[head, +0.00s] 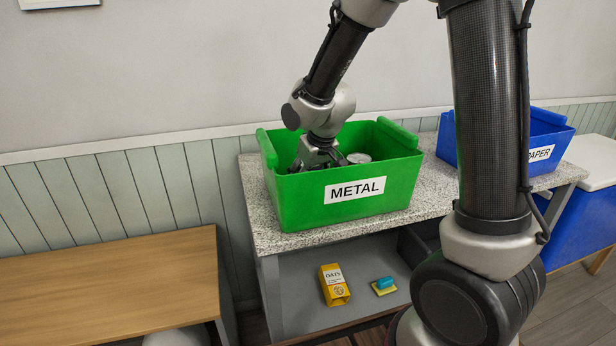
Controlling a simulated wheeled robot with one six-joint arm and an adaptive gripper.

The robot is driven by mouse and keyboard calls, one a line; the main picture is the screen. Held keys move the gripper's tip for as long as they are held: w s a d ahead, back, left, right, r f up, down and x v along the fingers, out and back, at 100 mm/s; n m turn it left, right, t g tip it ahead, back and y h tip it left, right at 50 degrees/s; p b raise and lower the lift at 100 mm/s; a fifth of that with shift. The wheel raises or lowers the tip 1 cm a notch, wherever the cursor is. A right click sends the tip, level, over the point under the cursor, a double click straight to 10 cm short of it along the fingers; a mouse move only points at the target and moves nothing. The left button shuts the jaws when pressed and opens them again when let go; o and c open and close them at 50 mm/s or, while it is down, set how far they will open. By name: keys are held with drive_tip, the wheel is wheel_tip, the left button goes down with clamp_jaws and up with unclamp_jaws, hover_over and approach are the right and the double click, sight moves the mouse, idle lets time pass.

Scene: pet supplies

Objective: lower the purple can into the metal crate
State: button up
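The metal crate (285,205) is a green open box with a white METAL label on its front, standing on a speckled counter. My gripper (320,163) reaches down into it, left of its middle. The fingertips are hidden behind the crate's front wall, so I cannot see whether they hold anything. A round silver lid (358,158) shows inside the crate, just right of my gripper; the side below it is hidden. No purple surface is visible, so I cannot tell where the purple can is.
A blue crate (501,175) labelled PAPER stands to the right on the counter (262,236), partly behind my arm. An oats box (334,285) and a small blue-and-yellow item (384,286) lie on the shelf below. A wooden table (110,290) is at the left.

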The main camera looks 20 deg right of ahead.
drive_tip(key=shift+f, duration=0.45)
idle(0.4)
drive_tip(key=o, duration=1.2)
drive_tip(key=shift+c, duration=0.2)
drive_tip(key=v, duration=1.2)
drive_tip(key=shift+m+h, duration=0.3)
drive_tip(key=shift+m, duration=0.4)
drive_tip(key=s+d+r, duration=0.1)
drive_tip(key=s+d, duration=0.1)
drive_tip(key=s, duration=0.1)
drive_tip(key=s+d+r, duration=0.2)
drive_tip(key=s+d, duration=0.1)
drive_tip(key=s+d+r, duration=0.1)
drive_tip(key=s+d, duration=0.1)
drive_tip(key=d, duration=0.1)
drive_tip(key=shift+s+r, duration=0.25)
drive_tip(key=shift+s, duration=0.15)
drive_tip(key=s+d, duration=0.2)
drive_tip(key=s, duration=0.4)
drive_tip(key=s+d+m, duration=0.1)
drive_tip(key=s+d, duration=0.2)
drive_tip(key=s, duration=0.4)
drive_tip(key=shift+s+d+r+m+h, duration=0.25)
drive_tip(key=shift+d+r+m+h, duration=0.1)
drive_tip(key=shift+r, duration=0.1)
